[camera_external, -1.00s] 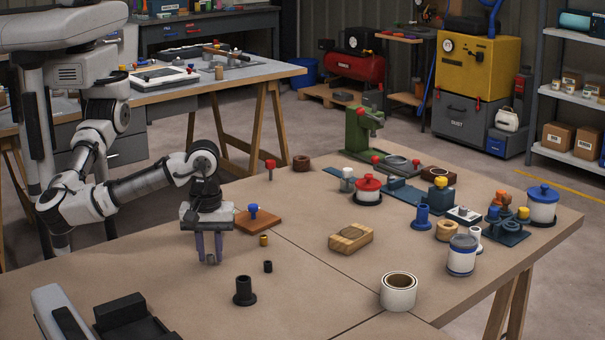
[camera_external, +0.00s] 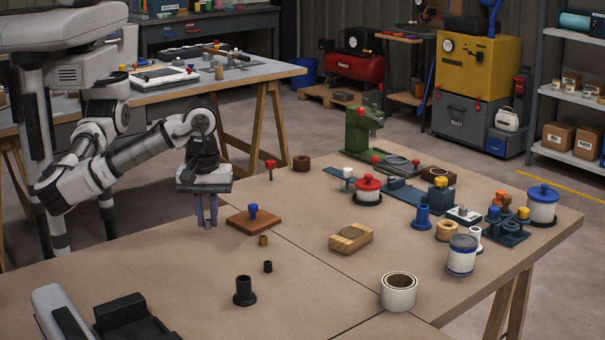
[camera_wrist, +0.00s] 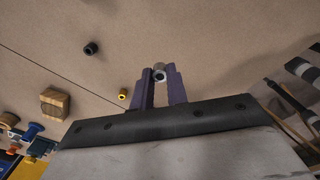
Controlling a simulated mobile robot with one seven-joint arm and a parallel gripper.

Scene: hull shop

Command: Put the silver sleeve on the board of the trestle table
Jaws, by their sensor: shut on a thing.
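My gripper (camera_external: 206,224) is shut on the silver sleeve, above the left part of the near table's tan board (camera_external: 320,280). In the wrist view the sleeve (camera_wrist: 159,75) is a small grey ring between the purple fingertips (camera_wrist: 157,68). In the external view the fingers mostly hide it. The near table stands on wooden trestle legs (camera_external: 512,300). A second table (camera_external: 215,83) at the back also has trestle legs and a pale top.
A brown block with a blue knob (camera_external: 253,219), a brass sleeve (camera_external: 263,241), a small black sleeve (camera_external: 267,267) and a black flanged part (camera_external: 244,292) are near my gripper. A wooden block (camera_external: 351,238) lies mid-table. Fittings crowd the right. The front middle is bare.

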